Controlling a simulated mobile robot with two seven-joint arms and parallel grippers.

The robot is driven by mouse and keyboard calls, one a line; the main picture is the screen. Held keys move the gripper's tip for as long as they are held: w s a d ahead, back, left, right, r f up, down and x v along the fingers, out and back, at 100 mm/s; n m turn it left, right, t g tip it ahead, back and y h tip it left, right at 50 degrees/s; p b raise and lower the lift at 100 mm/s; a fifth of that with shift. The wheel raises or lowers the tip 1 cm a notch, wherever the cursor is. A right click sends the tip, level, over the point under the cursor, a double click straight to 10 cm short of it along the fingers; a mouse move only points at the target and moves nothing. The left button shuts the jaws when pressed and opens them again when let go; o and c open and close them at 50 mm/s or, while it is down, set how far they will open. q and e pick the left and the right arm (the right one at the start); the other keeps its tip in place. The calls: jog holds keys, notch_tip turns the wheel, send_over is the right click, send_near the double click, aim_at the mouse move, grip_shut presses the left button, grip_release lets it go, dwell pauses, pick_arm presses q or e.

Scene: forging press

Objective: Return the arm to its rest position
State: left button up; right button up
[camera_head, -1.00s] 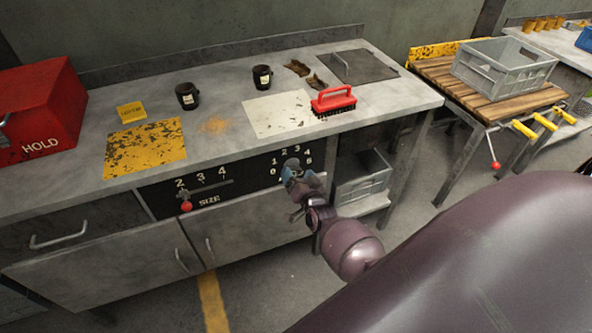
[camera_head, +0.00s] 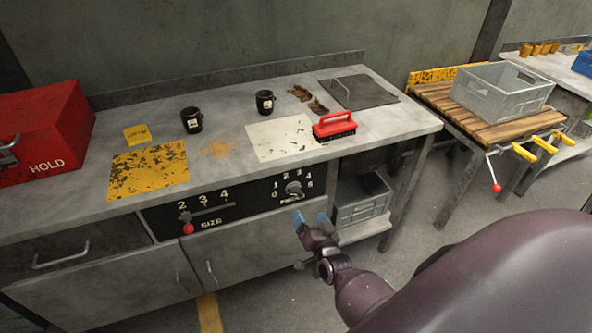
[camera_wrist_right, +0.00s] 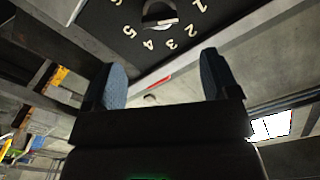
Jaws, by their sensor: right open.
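My right gripper (camera_head: 312,219) is open and empty in the head view. It is in front of the bench, below and a little right of the numbered dial knob (camera_head: 294,188). Its two blue-padded fingers also show spread apart in the right wrist view (camera_wrist_right: 163,82), with nothing between them. The dial (camera_wrist_right: 158,14) shows at the top of that view, beyond the fingertips and apart from them. My left gripper is in neither view.
The bench (camera_head: 225,95) holds a red HOLD box (camera_head: 45,135), two black mugs (camera_head: 192,120) and a red brush (camera_head: 334,126). A size slider with a red knob (camera_head: 188,229) is on the front panel. A grey crate (camera_head: 362,200) sits on the shelf beside my gripper. Open floor lies to the right.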

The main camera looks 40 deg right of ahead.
jog(key=s+a+r+n+g+y, duration=0.3)
jog(key=a+n, duration=0.3)
jog(key=n, duration=0.1)
jog(key=s+a+f+n+g, duration=0.1)
jog(key=s, duration=0.8)
jog(key=s+a+f+n+g, duration=0.1)
jog(key=s+g, duration=0.1)
jog(key=s, duration=0.6)
jog(key=shift+s+f+n+y, duration=0.3)
jog(key=shift+s+y, duration=0.05)
jog(key=shift+y, duration=0.05)
